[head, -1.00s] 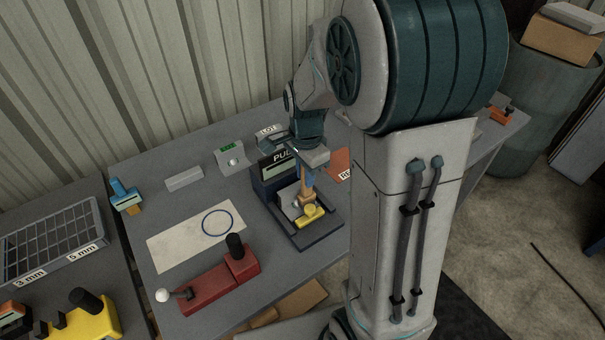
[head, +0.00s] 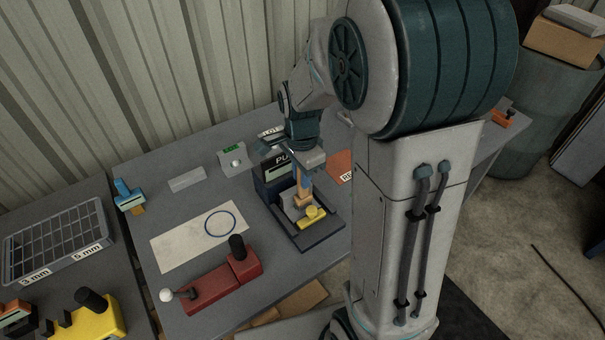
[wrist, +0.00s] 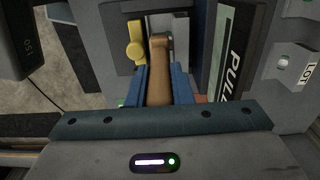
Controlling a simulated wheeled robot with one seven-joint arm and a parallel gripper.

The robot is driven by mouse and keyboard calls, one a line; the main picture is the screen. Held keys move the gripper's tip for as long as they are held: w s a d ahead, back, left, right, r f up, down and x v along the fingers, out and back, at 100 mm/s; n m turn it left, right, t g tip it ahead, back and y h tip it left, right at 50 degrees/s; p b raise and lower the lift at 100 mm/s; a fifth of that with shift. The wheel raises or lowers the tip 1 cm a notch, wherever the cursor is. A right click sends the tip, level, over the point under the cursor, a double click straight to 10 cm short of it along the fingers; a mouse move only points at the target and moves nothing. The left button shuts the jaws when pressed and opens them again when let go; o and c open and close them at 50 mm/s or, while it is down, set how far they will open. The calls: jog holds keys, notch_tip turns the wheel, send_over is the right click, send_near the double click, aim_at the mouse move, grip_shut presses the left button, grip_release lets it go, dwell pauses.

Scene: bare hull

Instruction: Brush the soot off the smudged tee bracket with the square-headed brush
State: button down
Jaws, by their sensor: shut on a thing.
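My gripper (head: 304,172) is shut on the wooden handle of a brush (head: 302,196), which points down over a dark fixture (head: 325,228) marked "PULL". The handle also shows between the blue fingers in the wrist view (wrist: 159,72). The brush's lower end sits beside a yellow piece with a round top (head: 313,214), also seen left of the handle in the wrist view (wrist: 135,50). A pale grey part (head: 291,213) is beside the brush in the fixture. I cannot make out which piece is the tee bracket, any soot, or whether the bristles touch anything.
A red block with a black knob and white-ended lever (head: 215,286) stands at the table's front. A pale sheet with a blue ring (head: 180,248) lies left of the fixture. Behind are a grey bar (head: 187,180) and a green-labelled block (head: 233,160). A compartment tray (head: 55,240) is far left.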

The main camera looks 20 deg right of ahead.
notch_tip(320, 180, up, 6)
jog(key=p, duration=0.4)
jog(key=shift+r, duration=0.25)
jog(key=shift+f, duration=0.1)
